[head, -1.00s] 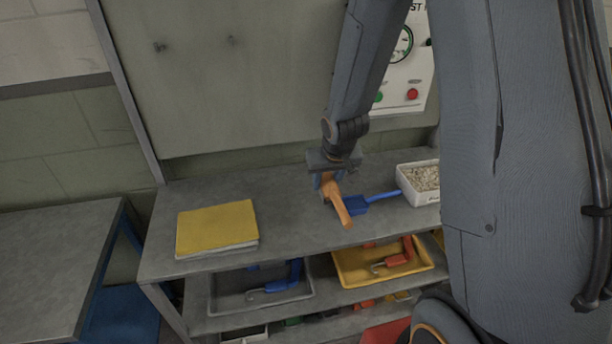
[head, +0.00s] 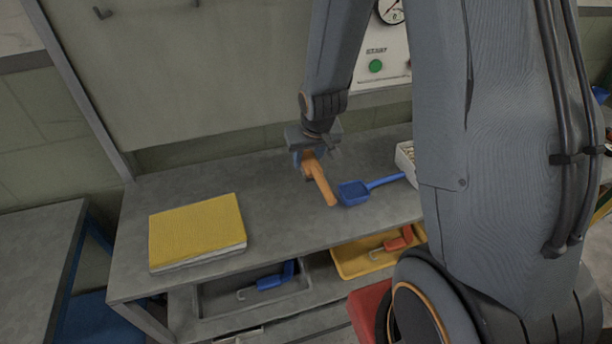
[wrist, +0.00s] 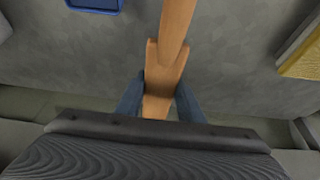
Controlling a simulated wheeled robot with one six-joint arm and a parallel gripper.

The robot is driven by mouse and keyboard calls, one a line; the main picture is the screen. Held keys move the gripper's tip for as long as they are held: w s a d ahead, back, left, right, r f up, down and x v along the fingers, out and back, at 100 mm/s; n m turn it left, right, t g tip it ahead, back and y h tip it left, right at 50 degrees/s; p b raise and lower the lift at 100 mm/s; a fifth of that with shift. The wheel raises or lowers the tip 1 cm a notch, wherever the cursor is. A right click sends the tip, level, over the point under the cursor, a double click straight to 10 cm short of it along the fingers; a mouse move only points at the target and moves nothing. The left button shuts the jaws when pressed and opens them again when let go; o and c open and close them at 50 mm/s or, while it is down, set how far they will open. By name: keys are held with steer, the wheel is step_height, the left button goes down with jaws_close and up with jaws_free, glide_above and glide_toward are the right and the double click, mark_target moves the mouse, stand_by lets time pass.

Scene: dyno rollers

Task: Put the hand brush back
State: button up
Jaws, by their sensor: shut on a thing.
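The hand brush (head: 320,183) has an orange-brown wooden body and handle. My gripper (head: 306,158) points down over the grey bench and is shut on the brush. The handle slants down and to the right in the head view. In the wrist view the brush (wrist: 168,65) lies between two blue fingers (wrist: 159,100), its handle running away from the jaws. The bristles are not clearly visible. I cannot tell whether the brush touches the bench (head: 275,205).
A blue dustpan or scoop (head: 354,193) lies just right of the brush. A yellow stack (head: 197,231) lies left on the bench. A white box (head: 405,160) is partly behind my arm. Grey (head: 215,300) and yellow (head: 348,265) trays sit below. A hook (head: 103,13) is on the wall panel.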

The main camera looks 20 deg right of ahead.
steer(key=shift+f+p, duration=0.65)
steer(key=shift+f, duration=1.7)
steer(key=o, duration=1)
steer(key=shift+f, duration=0.1)
